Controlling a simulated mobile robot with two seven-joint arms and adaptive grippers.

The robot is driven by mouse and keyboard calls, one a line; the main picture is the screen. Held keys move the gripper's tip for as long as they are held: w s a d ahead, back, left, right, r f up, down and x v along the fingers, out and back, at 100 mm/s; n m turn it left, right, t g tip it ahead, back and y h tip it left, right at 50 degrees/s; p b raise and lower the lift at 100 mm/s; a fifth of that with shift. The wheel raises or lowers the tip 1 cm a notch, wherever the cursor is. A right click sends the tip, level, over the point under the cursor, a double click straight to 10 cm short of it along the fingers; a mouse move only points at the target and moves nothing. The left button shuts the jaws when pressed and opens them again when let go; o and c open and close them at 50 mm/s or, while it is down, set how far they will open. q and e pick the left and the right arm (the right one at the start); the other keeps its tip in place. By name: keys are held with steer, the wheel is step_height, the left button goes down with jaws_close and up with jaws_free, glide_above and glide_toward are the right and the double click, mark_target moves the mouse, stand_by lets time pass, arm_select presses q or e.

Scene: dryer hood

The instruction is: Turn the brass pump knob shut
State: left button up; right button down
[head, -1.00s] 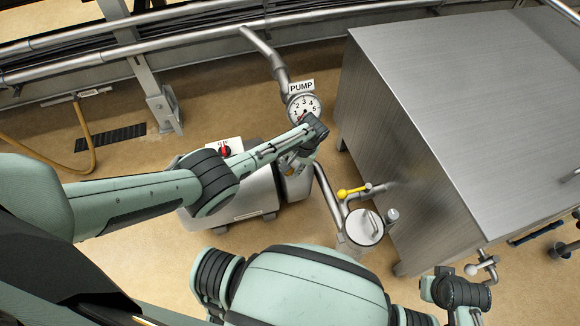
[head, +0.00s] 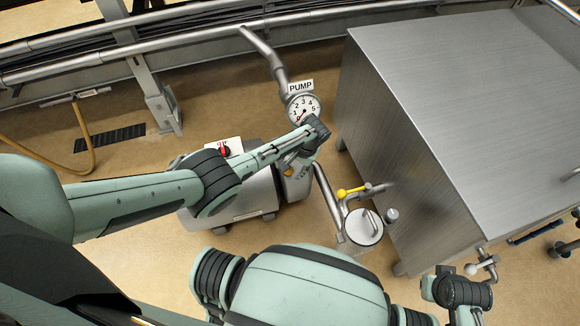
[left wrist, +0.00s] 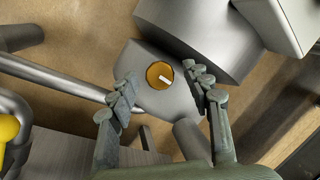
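The brass pump knob (left wrist: 160,75) is round, with a white pointer mark slanting toward lower right, on a grey pump body (left wrist: 180,105) in the left wrist view. A small brass patch of it (head: 290,158) shows in the head view beside my gripper. My left gripper (left wrist: 166,88) is open, one finger on each side of the knob with gaps visible; I see no contact. In the head view my left gripper (head: 297,168) hangs at the pump's end, partly hidden by my wrist. My right wrist shows at lower right; the state of its gripper is unclear.
A pump gauge (head: 303,108) stands behind my left wrist, its red needle toward the low end. A red switch (head: 225,150) sits left. A yellow-handled valve (head: 350,191) and a round lid (head: 363,226) lie right, beside a large steel hood (head: 440,100).

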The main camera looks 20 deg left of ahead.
arm_select(q)
steer(key=shift+r, duration=0.1)
steer(key=v, duration=1.1)
steer(key=shift+r, duration=0.4)
steer(key=shift+d, duration=0.1)
